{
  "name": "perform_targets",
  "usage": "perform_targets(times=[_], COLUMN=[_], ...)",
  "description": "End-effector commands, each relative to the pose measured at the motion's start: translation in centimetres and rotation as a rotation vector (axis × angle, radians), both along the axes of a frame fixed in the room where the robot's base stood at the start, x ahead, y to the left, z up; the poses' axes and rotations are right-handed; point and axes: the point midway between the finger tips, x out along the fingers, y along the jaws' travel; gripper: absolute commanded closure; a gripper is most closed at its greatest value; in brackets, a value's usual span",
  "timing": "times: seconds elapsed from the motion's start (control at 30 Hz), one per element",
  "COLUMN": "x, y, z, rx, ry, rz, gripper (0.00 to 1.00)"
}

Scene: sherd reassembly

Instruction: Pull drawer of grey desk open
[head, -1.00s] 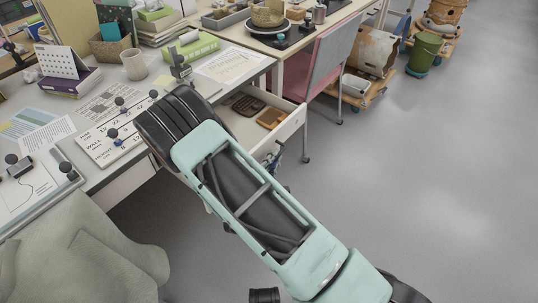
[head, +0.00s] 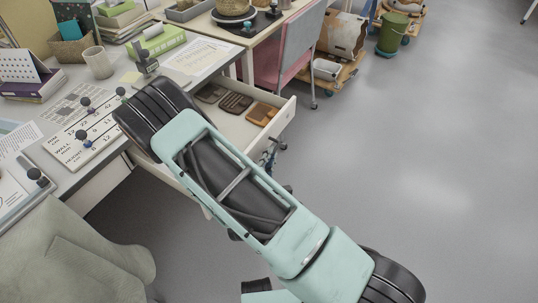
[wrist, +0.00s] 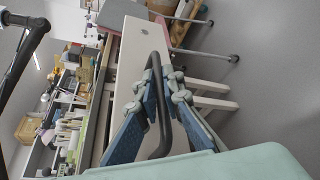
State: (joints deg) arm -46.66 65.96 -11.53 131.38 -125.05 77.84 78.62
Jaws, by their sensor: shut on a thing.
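The grey desk (head: 205,78) stands at the left in the head view. Its drawer (head: 284,120) is pulled out, with several brown and dark flat pieces lying inside. In the wrist view the pale drawer front (wrist: 128,65) carries a dark bar handle (wrist: 163,125). My gripper (wrist: 165,78) has its blue fingers on either side of this handle and is shut on it. In the head view my gripper (head: 271,153) shows only partly at the drawer front, and my arm hides part of the drawer and the desk edge.
A calendar, a mug (head: 98,62), a green box (head: 160,40) and papers lie on the desk. A pink and grey chair (head: 290,50) stands behind the drawer. A green bin (head: 393,34) is farther back. A greenish draped form (head: 70,255) is at lower left. The floor at right is clear.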

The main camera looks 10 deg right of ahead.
Motion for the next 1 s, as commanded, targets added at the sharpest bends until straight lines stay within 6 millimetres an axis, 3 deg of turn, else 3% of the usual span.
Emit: perform_targets(times=[0.17, 0.57, 1.0], x=[0.0, -0.8, -8.8], y=[0.0, 0.4, 3.1], z=[0.0, 0.2, 2.0], rx=[0.0, 0.001, -0.001], ry=[0.0, 0.002, 0.002], rz=[-0.001, 0.002, 0.003], gripper=[0.75, 0.75, 0.75])
